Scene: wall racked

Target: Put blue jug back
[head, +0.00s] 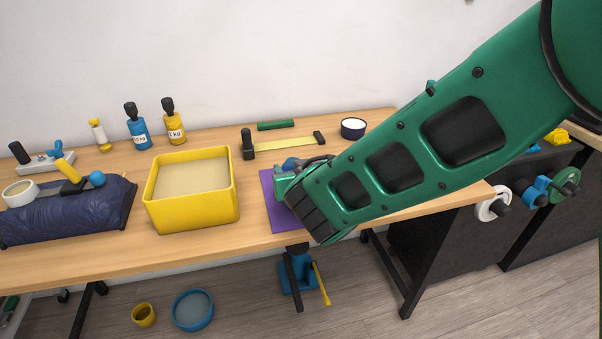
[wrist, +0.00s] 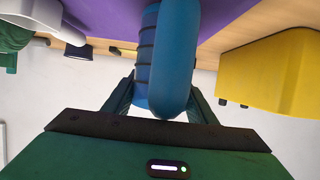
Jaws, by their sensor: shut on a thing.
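My gripper (head: 290,175) reaches over the purple mat (head: 270,188) at the front right of the wooden table (head: 110,230). In the wrist view my gripper (wrist: 160,108) is shut on the blue jug (wrist: 174,55), with a finger on each side of its thick, rounded blue part. A ribbed blue part shows beside it. In the head view only a small blue piece of the jug (head: 291,163) shows behind my gripper; my arm hides the rest. The purple mat (wrist: 105,18) fills the top of the wrist view. I cannot tell whether the jug touches the mat.
A yellow bin (head: 190,212) stands left of the mat. A dark blue bag (head: 65,215) lies farther left. Blue (head: 138,132) and yellow (head: 174,127) bottles stand at the back. A dark bowl (head: 353,129) stands behind my arm. A blue vise (head: 300,275) hangs below the front edge.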

